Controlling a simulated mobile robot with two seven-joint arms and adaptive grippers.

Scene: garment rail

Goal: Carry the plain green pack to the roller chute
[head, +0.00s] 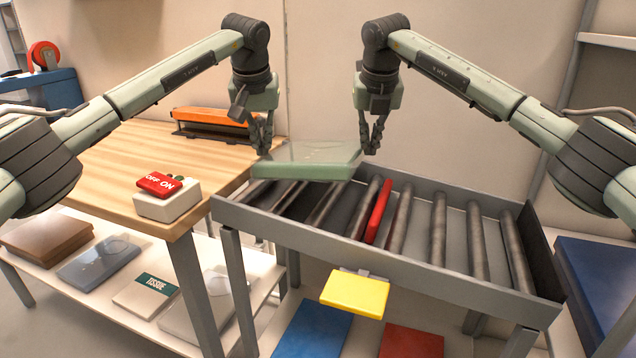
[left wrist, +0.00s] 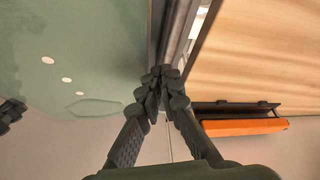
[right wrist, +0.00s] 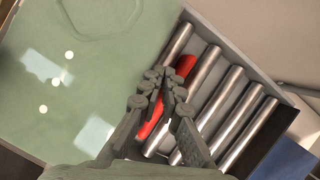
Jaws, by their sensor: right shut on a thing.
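The plain green pack (head: 307,163) is a flat, glossy slab held roughly level above the left end of the roller chute (head: 340,247). It fills the left side of both the left wrist view (left wrist: 75,60) and the right wrist view (right wrist: 75,75). My right gripper (head: 371,150) is shut on the pack's right edge; its fingers also show in the right wrist view (right wrist: 162,78). My left gripper (head: 262,150) is at the pack's left edge, with fingertips close together in the left wrist view (left wrist: 166,75). Whether it pinches the edge is hidden.
A red bar (head: 378,212) lies among the chute's rollers. A yellow plate (head: 355,294) hangs on its front. Left is a wooden table (head: 130,160) with an ON/OFF switch box (head: 167,204) and an orange-topped device (head: 214,118). Packs lie on the shelf below (head: 75,205). Rollers to the right are clear.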

